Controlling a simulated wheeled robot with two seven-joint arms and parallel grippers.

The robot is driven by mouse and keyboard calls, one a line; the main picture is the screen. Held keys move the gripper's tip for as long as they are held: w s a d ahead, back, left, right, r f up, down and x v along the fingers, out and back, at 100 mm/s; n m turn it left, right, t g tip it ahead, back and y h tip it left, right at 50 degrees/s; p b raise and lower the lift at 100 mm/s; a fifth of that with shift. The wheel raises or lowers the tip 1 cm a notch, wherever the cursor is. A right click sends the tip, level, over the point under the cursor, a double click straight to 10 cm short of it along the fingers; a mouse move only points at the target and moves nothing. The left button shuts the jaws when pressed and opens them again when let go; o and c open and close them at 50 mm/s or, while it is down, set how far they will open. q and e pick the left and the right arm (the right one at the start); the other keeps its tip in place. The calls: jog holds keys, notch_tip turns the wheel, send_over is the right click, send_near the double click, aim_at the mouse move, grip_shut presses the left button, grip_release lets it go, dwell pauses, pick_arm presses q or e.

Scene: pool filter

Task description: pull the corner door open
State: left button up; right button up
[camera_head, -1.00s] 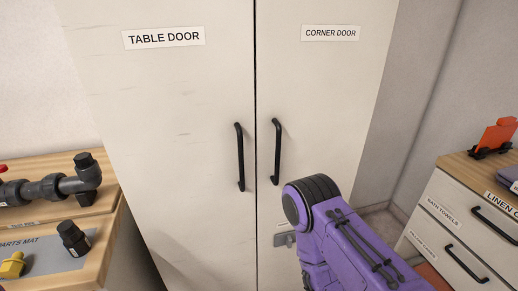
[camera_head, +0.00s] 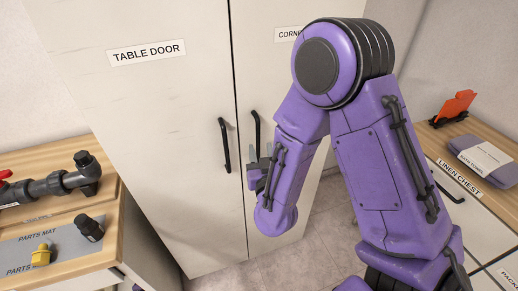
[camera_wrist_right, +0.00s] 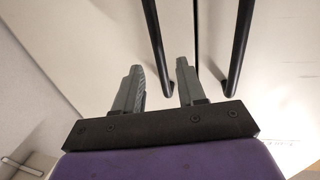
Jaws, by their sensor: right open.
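The corner door (camera_head: 262,70) is shut beside the table door, with its label partly hidden by my right arm. Its upright black bar handle (camera_head: 257,128) is partly behind my gripper. My right gripper (camera_head: 260,158) is open and empty at the handle's lower part. In the right wrist view, the right gripper (camera_wrist_right: 158,75) has its two grey fingers spread, and the corner door's handle (camera_wrist_right: 153,38) shows between them in the picture. I cannot tell whether they touch it. My left gripper is out of view.
The table door (camera_head: 165,110) with its own black handle (camera_head: 224,145) stands close on the left. A wooden bench (camera_head: 108,185) with pipe parts is at the left. The linen chest (camera_head: 470,205) stands at the right. Floor (camera_head: 320,240) shows below the doors.

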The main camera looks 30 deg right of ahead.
aim_at(258, 140)
jog(key=shift+r+p+x, duration=0.1)
jog(key=shift+p+x, duration=0.15)
jog(key=shift+x, duration=0.75)
jog(key=shift+r+p+x, duration=0.15)
jog(key=shift+p+x, duration=0.05)
jog(key=shift+x, duration=0.75)
grip_shut()
jog(key=shift+a+f, duration=0.1)
